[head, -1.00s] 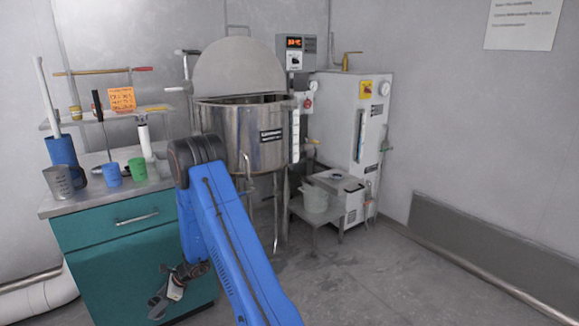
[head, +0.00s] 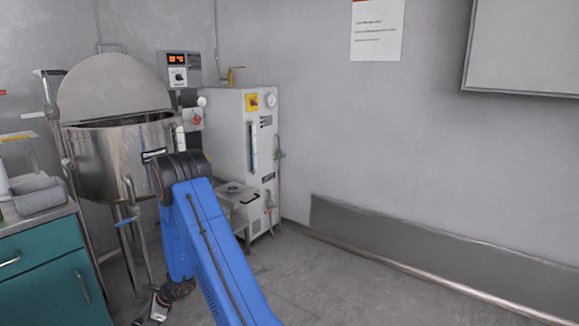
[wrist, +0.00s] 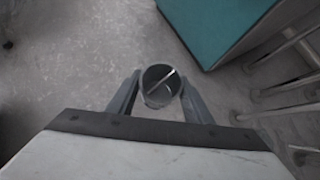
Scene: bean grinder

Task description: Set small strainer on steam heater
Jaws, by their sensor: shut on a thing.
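My gripper (wrist: 160,103) is shut on a small grey round cup-like thing, which I take to be the small strainer (wrist: 161,98). A thin bar crosses its open top, and a finger is on each side. In the head view my gripper (head: 150,316) hangs low at the bottom edge, too small to show what it holds. A tall white cabinet (head: 232,130) with a yellow switch and gauge stands against the back wall. It may be the steam heater; I cannot tell for sure. A low box with a round dark top fitting (head: 235,189) stands before it, partly behind my arm.
A steel kettle (head: 105,160) with a raised round lid stands on legs left of the cabinet. A teal counter (head: 40,250) is at the far left; its side also shows in the wrist view (wrist: 215,25). The floor (head: 300,285) to the right is clear.

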